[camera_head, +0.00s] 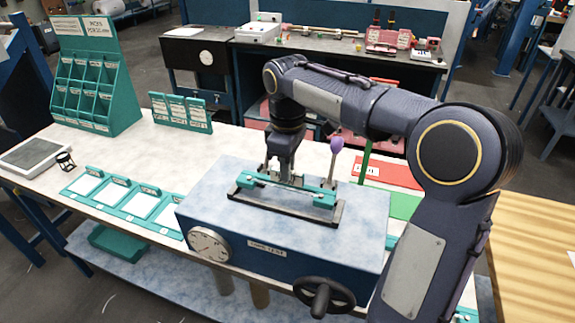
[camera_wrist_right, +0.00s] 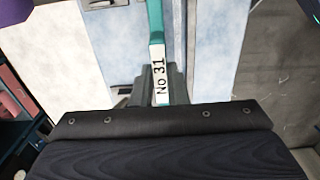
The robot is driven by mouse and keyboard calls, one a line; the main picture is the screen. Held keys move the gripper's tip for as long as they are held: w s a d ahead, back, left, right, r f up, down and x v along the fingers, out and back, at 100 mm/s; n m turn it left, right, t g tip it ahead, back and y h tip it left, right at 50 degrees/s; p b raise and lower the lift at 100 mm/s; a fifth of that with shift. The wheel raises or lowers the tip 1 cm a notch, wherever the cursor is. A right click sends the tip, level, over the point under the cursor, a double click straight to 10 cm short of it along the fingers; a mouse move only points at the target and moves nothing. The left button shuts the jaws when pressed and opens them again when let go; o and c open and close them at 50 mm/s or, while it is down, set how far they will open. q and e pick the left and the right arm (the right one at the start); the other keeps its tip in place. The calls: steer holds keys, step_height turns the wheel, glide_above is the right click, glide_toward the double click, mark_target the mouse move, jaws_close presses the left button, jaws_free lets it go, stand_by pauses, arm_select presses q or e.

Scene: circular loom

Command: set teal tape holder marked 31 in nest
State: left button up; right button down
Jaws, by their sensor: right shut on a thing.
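The teal tape holder (camera_head: 318,199) is a long thin bar lying lengthwise over the black nest frame (camera_head: 285,213) on top of the blue machine box. In the right wrist view the holder (camera_wrist_right: 157,28) carries a white label reading "No 31" and runs between the fingers. My right gripper (camera_head: 283,178) points down and is shut on the holder near its middle. The holder looks roughly in line with the nest; whether it touches or sits just above is hidden by its dark edges and the gripper. My left gripper is out of view.
The blue box (camera_head: 225,205) has a dial (camera_head: 209,245) and a black handwheel (camera_head: 324,296) in front. A purple-topped stick (camera_head: 336,146) stands close behind the gripper. Teal trays with white cards (camera_head: 120,200) lie left. A teal rack (camera_head: 95,85) stands at the back left.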

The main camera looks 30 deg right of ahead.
steer(key=shift+f, duration=0.2)
stand_by(0.4)
steer(key=shift+f+b, duration=0.7)
steer(key=shift+f, duration=0.15)
steer(key=shift+f, duration=0.2)
steer(key=shift+f, duration=0.3)
steer(key=c, duration=1.3)
jaws_free()
steer(key=shift+c, duration=0.2)
steer(key=shift+r, duration=3.9)
